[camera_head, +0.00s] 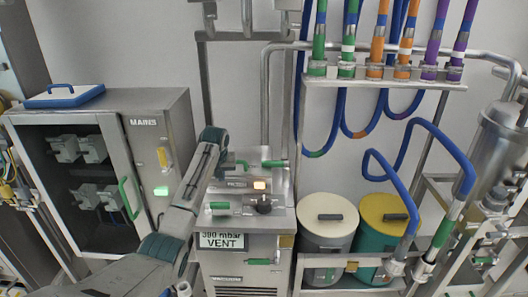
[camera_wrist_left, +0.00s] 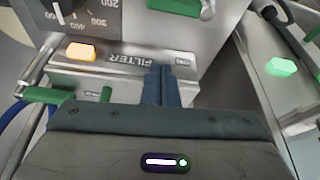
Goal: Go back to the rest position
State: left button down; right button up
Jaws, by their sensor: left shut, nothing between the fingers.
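My left arm comes in from the lower left of the head view and reaches up in front of the steel filter unit (camera_head: 250,215). My left gripper (camera_head: 220,167) is high at the end of this arm, beside the unit's upper panel, and its fingers are hard to make out there. In the left wrist view the left gripper (camera_wrist_left: 158,72) has its two dark fingers pressed together with nothing between them. They lie in front of the panel with the upside-down FILTER label (camera_wrist_left: 138,58). Whether they touch it I cannot tell. My right gripper is not seen.
A steel cabinet (camera_head: 176,118) with a glass door stands at left, a blue-and-white tray (camera_head: 63,96) on top. Blue hoses (camera_head: 447,146) and a steel tank (camera_head: 497,140) crowd the right.

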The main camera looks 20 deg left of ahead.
pick_arm(q)
jog(key=s+d+f+m, duration=0.2)
jog(key=s+d+f, duration=0.5)
jog(key=s, duration=0.5)
jog(key=s+d+f+m, duration=0.2)
jog(key=s+d+f, duration=0.3)
jog(key=s+f, duration=0.6)
jog(key=s+d+r+m, duration=0.1)
jog(key=s+d+r, duration=0.1)
jog(key=s, duration=0.7)
jog(key=s+d+r+m+h, duration=0.1)
jog(key=s+d+r, duration=0.15)
jog(key=s, duration=0.65)
jog(key=s+d+r, duration=0.1)
jog(key=s+d, duration=0.1)
jog(key=s, duration=0.7)
notch_tip(320, 180, down, 30)
jog(key=w+a+g+b, duration=0.1)
jog(key=a+b, duration=0.1)
jog(key=s+a+f+g, duration=0.1)
jog(key=s+f, duration=1.8)
jog(key=f, duration=0.3)
jog(key=shift+a+f+b, duration=0.3)
jog(key=shift+a+b, duration=0.05)
jog(key=shift+b, duration=0.1)
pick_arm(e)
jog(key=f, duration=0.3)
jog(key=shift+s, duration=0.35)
